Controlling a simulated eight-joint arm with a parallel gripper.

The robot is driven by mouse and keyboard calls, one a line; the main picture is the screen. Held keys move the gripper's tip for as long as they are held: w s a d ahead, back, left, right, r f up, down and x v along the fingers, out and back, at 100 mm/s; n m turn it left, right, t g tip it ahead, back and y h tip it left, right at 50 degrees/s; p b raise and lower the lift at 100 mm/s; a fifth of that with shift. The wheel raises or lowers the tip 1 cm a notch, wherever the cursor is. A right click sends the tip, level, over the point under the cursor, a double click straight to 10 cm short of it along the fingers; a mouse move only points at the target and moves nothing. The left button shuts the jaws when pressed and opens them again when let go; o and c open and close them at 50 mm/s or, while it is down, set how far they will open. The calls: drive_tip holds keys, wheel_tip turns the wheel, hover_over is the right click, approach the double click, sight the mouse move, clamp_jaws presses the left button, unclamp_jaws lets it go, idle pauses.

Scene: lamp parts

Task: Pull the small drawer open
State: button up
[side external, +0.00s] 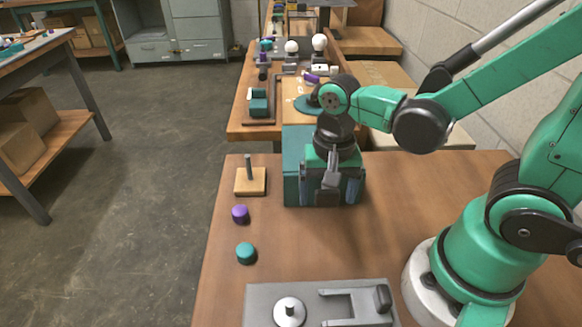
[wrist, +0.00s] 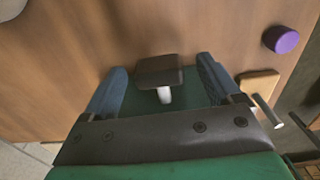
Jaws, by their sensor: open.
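The small drawer's teal box (side external: 291,180) stands on the near wooden table, partly hidden behind my gripper. In the wrist view, a dark block-shaped handle (wrist: 159,69) on a short white stem (wrist: 164,95) stands out from a dark green face (wrist: 190,97). My gripper (side external: 328,188) is at the near side of the box. Its two blue fingers also show in the wrist view (wrist: 160,78), spread wide on either side of the handle, with a visible gap to each side. Nothing is held. Whether the drawer is slightly out cannot be told.
A wooden block with an upright peg (side external: 250,180), a purple knob (side external: 240,214) and a teal knob (side external: 246,253) stand left of the box. A grey fixture plate (side external: 262,294) lies at the front. The table between box and plate is clear.

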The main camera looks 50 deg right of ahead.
clamp_jaws()
drive_tip(key=s+a, duration=0.8)
idle(0.4)
unclamp_jaws()
drive_tip(key=shift+r, duration=0.1)
drive_tip(key=shift+r, duration=2.7)
